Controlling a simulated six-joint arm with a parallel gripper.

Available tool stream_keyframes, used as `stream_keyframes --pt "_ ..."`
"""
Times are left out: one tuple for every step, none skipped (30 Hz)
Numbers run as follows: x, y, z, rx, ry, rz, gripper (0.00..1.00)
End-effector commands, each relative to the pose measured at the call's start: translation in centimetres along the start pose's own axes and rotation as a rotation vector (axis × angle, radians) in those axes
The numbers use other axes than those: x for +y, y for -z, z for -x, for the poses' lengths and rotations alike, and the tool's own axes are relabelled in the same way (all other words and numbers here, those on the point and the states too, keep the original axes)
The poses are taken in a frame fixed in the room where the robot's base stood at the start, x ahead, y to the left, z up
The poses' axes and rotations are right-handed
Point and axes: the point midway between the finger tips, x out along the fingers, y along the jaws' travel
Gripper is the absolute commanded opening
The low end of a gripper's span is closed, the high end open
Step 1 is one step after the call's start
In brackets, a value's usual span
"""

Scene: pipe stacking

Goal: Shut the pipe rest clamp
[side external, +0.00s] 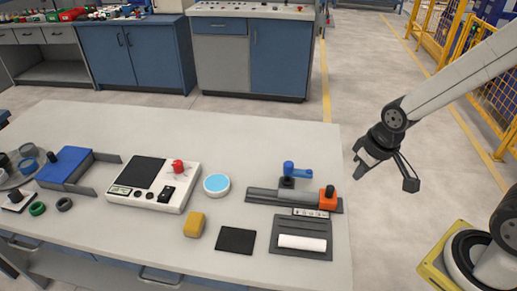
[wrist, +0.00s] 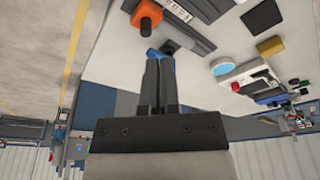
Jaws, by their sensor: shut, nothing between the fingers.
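The pipe rest (side external: 268,196) is a long grey trough near the right end of the table. A blue lever clamp (side external: 297,170) on a dark mount stands at its back edge, its arm reaching right. An orange block with a dark knob (side external: 328,198) sits at the rest's right end. In the side view my gripper (side external: 385,178) is in the air right of the table edge, apart from the rest. In the wrist view its fingers (wrist: 159,64) are together and empty. They partly hide the blue lever (wrist: 154,53); the orange block (wrist: 147,15) shows above them.
A dark tray with a white cylinder (side external: 301,243) lies in front of the rest. A black pad (side external: 235,240), yellow block (side external: 194,224), round blue-topped dish (side external: 217,185) and white instrument (side external: 153,184) stand to the left. The air above the rest looks clear.

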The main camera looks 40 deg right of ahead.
Motion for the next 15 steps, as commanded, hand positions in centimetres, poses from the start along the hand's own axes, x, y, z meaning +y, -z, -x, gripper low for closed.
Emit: stream_keyframes --pt "0.0 0.0 0.0 0.000 0.000 0.000 0.19" --pt "0.0 0.1 0.0 0.000 0.000 0.001 0.29" --pt "0.0 0.2 0.0 -0.001 0.000 0.003 0.41" --pt "0.0 0.3 -0.1 -0.002 0.000 0.005 0.51" --pt "0.0 0.4 -0.1 -0.003 0.000 0.009 0.60" --pt "0.0 0.7 -0.1 -0.005 0.000 0.014 0.73" --pt "0.0 0.9 -0.2 -0.008 0.000 0.020 0.81" --pt "0.0 1.3 -0.3 -0.010 0.000 0.026 0.81" --pt "0.0 1.8 -0.4 -0.015 0.001 0.037 0.81" --pt "0.0 2.2 -0.5 -0.019 0.001 0.047 0.81" --pt "-0.1 2.7 -0.7 -0.024 0.001 0.058 0.81" --pt "-0.1 3.4 -0.9 -0.030 0.002 0.074 0.81" --pt "-0.1 4.0 -1.1 -0.035 0.002 0.088 0.81" --pt "-0.1 4.6 -1.3 -0.042 0.003 0.102 0.81" --pt "-0.1 5.5 -1.6 -0.050 0.004 0.123 0.81"
